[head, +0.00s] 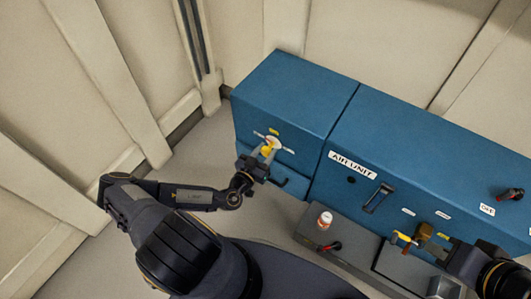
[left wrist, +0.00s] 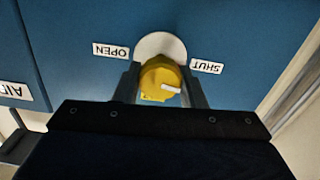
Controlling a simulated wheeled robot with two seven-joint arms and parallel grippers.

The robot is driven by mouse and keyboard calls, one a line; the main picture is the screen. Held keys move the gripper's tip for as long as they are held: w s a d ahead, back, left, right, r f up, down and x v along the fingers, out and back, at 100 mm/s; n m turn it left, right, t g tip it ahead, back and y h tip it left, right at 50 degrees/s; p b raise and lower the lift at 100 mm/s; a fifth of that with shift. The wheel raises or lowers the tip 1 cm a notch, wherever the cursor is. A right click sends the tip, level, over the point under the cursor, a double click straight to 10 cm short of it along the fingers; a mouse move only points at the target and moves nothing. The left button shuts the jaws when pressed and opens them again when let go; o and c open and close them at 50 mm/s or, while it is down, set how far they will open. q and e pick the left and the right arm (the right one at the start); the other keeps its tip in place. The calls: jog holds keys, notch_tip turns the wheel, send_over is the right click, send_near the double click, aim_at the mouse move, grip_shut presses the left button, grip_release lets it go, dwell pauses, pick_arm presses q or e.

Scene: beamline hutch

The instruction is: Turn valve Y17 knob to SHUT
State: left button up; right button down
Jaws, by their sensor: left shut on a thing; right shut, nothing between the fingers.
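The yellow valve knob (head: 267,149) sits on a white round plate on the front of the left blue cabinet. In the left wrist view the knob (left wrist: 158,76) is between the two fingers of my left gripper (left wrist: 160,84), which is shut on it. A white mark on the knob points to the right there, toward the SHUT side. The SHUT label (left wrist: 207,66) is right of the knob and the OPEN label (left wrist: 111,50) is left, both upside down. My left gripper (head: 258,161) reaches the knob from the front. My right gripper (head: 440,251) is shut and empty, far right.
The AIR UNIT cabinet (head: 410,160) stands right of the valve cabinet, with a black handle (head: 378,197) and a red-tipped switch (head: 511,194). Yellow-brown fittings (head: 424,232) are near my right gripper.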

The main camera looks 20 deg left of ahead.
pick_arm(q)
jog(key=shift+n, duration=1)
jog(key=o, duration=1)
jog(key=shift+s, duration=0.1)
jog(key=s+a, duration=0.1)
jog(key=s, duration=0.6)
jog(key=shift+s+p, duration=0.25)
jog(key=shift+p, duration=0.15)
